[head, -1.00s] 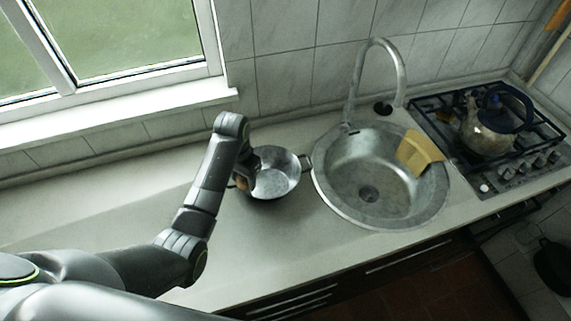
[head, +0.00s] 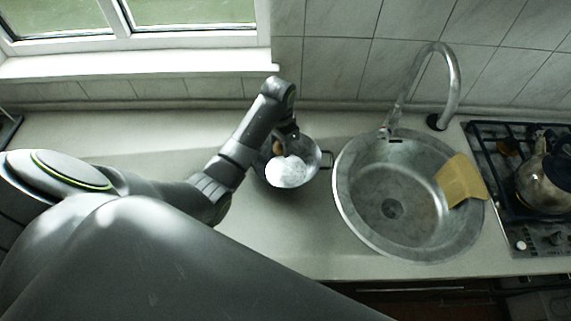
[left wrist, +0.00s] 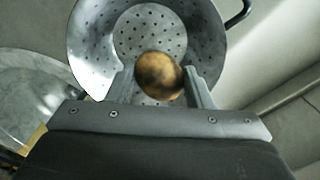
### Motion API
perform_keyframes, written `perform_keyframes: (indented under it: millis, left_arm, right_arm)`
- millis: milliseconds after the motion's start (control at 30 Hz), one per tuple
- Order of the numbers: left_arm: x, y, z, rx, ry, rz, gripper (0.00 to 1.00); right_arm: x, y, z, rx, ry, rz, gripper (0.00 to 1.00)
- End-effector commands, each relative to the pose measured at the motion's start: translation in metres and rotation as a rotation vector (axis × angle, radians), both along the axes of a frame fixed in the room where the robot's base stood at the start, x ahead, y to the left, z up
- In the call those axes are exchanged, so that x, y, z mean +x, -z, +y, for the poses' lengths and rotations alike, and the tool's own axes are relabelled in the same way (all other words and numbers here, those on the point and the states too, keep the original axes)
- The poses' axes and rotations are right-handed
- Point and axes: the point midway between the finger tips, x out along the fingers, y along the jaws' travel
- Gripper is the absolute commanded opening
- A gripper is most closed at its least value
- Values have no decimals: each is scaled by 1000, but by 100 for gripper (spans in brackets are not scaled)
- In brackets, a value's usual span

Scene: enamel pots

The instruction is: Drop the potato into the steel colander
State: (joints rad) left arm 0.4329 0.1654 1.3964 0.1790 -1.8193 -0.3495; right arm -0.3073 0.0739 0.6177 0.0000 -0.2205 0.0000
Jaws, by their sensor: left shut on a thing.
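The steel colander (head: 309,152) stands on the counter left of the sink, with a dark handle on its right side. In the left wrist view its perforated bowl (left wrist: 190,30) fills the upper middle. My left gripper (left wrist: 160,80) is shut on the brown potato (left wrist: 158,74), which shows against the colander's holed bottom. In the head view the left gripper (head: 279,146) is over the colander's left part, and the potato (head: 277,147) is mostly hidden behind it. I cannot tell the exact height above the colander's bottom. My right gripper is not in view.
A round steel sink (head: 347,190) with a tall faucet (head: 455,85) lies right of the colander. A yellow cloth (head: 461,181) hangs on its rim. A kettle (head: 543,182) stands on the stove at the far right. The counter (head: 270,235) in front of the colander is clear.

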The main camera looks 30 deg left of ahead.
Motion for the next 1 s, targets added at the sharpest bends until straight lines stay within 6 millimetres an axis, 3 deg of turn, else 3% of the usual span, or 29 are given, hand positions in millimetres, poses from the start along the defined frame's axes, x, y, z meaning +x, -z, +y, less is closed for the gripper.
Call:
perform_keyframes:
  millis: [233,600,633,800,1000]
  left_arm:
    - [0,23,0,1,-1,0,23]
    - [0,28,0,0,0,-1,23]
    - [0,28,0,0,0,-1,49]
    - [0,28,0,0,0,-1,71]
    - [0,28,0,0,0,-1,72]
  right_arm:
    - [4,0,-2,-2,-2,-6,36]
    - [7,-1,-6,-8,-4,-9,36]
    - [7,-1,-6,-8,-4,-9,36]
    - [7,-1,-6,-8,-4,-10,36]
    - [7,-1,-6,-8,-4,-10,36]
